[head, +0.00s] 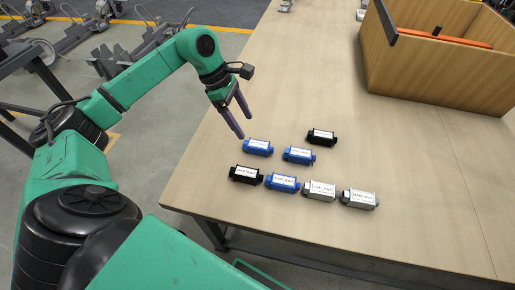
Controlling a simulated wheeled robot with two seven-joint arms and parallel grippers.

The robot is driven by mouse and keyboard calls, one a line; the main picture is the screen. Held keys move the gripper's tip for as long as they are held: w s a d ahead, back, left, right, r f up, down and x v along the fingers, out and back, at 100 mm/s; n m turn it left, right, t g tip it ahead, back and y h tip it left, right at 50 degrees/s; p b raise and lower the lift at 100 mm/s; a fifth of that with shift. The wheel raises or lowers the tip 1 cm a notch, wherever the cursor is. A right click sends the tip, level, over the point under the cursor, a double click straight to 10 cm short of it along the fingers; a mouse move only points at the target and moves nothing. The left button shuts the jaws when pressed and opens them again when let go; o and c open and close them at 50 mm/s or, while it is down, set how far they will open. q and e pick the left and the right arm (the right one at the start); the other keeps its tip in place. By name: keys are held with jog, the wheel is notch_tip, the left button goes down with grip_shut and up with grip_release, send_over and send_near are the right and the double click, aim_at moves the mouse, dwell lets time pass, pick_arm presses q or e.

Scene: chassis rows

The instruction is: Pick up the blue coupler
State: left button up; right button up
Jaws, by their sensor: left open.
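My right gripper is not in view.
A black coupler (321,137) lies at the back right and another black coupler (246,174) at the front left. Two grey-white couplers, one (320,190) beside the other (359,199), end the front row. A wooden crate (430,75) stands at the back right.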

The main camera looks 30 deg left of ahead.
aim_at(257, 143)
pick_arm(q)
jog(key=p+x, duration=0.1)
jog(key=x, duration=0.8)
jog(key=shift+p, duration=0.4)
jog(key=shift+w+f, duration=0.15)
jog(key=shift+f, duration=0.1)
grip_shut()
jog(key=shift+r, duration=0.15)
